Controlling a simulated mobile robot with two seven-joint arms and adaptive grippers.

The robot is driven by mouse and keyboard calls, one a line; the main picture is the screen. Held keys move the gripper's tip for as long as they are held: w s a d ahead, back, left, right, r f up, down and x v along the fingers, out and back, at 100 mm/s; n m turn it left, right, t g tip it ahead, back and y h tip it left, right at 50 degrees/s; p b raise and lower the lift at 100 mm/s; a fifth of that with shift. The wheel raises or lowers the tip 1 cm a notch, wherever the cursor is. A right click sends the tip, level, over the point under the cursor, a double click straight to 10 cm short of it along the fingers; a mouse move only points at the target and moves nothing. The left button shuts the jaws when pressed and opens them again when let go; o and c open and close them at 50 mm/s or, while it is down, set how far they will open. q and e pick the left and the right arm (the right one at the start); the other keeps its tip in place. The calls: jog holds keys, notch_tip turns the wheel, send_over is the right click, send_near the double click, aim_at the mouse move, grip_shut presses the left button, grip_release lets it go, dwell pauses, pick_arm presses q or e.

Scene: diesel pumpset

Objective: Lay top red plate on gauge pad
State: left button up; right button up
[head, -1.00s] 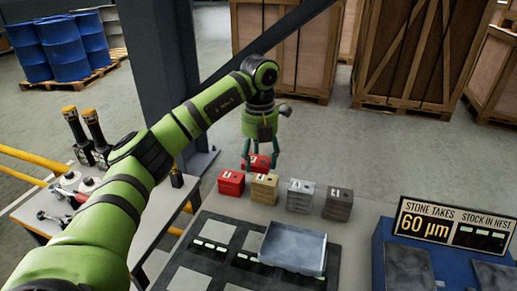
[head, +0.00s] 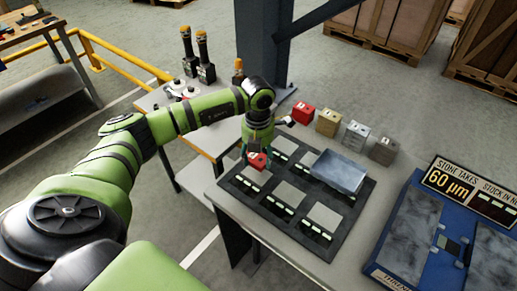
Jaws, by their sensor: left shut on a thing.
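My left gripper (head: 257,154) is shut on a small red plate (head: 258,162), with its fingers pointing down. The plate is over the upper left corner of a dark board (head: 240,196) that carries several grey square pads and small lit displays. One grey pad (head: 254,176) shows just below the plate. I cannot tell if the plate touches it. The rest of the red stack (head: 302,113) stands on the table behind the board. My right gripper is not in view.
Tan (head: 328,122), light grey (head: 355,135) and dark grey (head: 384,150) stacks stand in a row beside the red one. A grey metal tray (head: 338,171) covers part of the board. A blue unit (head: 416,235) with a "60 µm" sign (head: 450,185) is at the right.

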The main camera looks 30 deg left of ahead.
aim_at(258, 158)
pick_arm(q)
jog(key=shift+w, duration=0.2)
jog(key=shift+s+f+b, duration=0.15)
jog(key=shift+f+b, duration=0.6)
jog(key=shift+b, duration=0.05)
notch_tip(258, 158, down, 2)
jog(key=shift+f+b, duration=0.25)
jog(key=shift+b, duration=0.75)
jog(key=shift+f, duration=0.3)
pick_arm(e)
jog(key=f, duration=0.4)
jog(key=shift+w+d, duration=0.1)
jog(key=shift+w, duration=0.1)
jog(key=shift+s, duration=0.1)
pick_arm(q)
jog(key=shift+b, duration=0.35)
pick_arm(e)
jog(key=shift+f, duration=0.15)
pick_arm(q)
jog(key=shift+f, duration=0.15)
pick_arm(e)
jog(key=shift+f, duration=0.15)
pick_arm(q)
jog(key=shift+f+b, duration=0.6)
jog(key=shift+b, duration=0.05)
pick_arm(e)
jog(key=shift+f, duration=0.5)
